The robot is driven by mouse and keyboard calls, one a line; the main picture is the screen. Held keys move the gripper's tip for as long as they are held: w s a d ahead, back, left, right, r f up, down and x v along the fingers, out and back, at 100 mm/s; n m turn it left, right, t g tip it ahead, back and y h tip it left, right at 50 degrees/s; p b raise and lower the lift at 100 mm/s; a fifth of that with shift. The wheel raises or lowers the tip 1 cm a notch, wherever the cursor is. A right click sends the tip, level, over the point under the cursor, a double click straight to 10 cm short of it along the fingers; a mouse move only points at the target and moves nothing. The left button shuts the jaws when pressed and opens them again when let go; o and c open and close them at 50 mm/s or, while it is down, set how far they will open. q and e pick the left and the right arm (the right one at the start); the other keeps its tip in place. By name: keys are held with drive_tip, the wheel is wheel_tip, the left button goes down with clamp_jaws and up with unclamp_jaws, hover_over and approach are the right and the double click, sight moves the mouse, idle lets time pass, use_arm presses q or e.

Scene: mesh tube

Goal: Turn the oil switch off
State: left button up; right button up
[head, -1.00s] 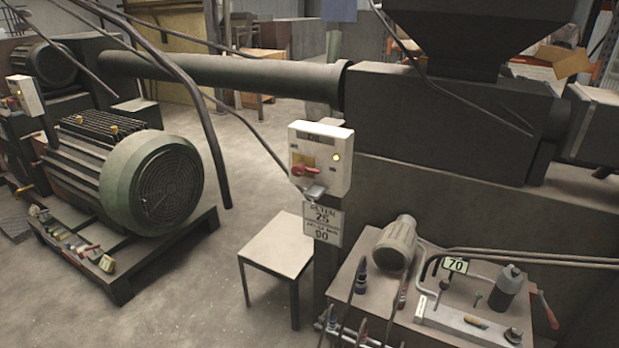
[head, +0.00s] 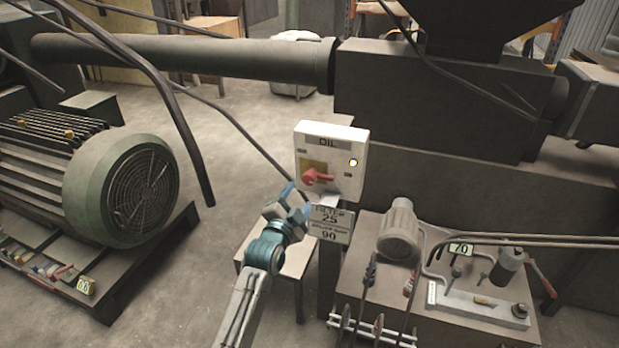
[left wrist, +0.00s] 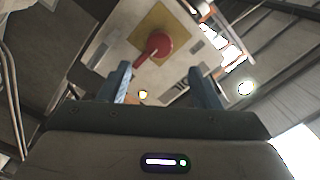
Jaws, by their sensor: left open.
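The oil switch is a red rotary handle (head: 316,177) on a yellow plate on the front of a white box (head: 342,146) labelled OIL. A yellow lamp (head: 353,162) glows at the box's upper right. My left gripper (head: 299,195) is just below and left of the handle, in front of the box's lower edge. In the left wrist view the red handle (left wrist: 158,46) lies beyond and between the two spread fingers (left wrist: 157,82), apart from them. The left gripper is open and empty. My right gripper is not in view.
A large motor (head: 120,190) is at left. A hanging cable (head: 181,120) passes left of the box.

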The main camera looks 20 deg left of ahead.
sight(308, 181)
use_arm(q)
drive_tip(key=w+p, duration=0.2)
drive_tip(key=w, duration=0.6)
drive_tip(key=shift+w+f, duration=0.1)
drive_tip(key=shift+w, duration=0.25)
drive_tip(key=shift+w+f, duration=0.1)
drive_tip(key=shift+w, duration=0.55)
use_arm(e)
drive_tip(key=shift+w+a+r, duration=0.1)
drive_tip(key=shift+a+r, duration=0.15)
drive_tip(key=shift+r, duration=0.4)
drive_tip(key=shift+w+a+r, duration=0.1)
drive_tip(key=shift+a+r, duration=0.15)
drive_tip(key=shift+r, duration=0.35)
use_arm(q)
drive_tip(key=shift+c, duration=0.3)
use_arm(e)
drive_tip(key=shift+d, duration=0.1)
use_arm(q)
drive_tip(key=c, duration=0.9)
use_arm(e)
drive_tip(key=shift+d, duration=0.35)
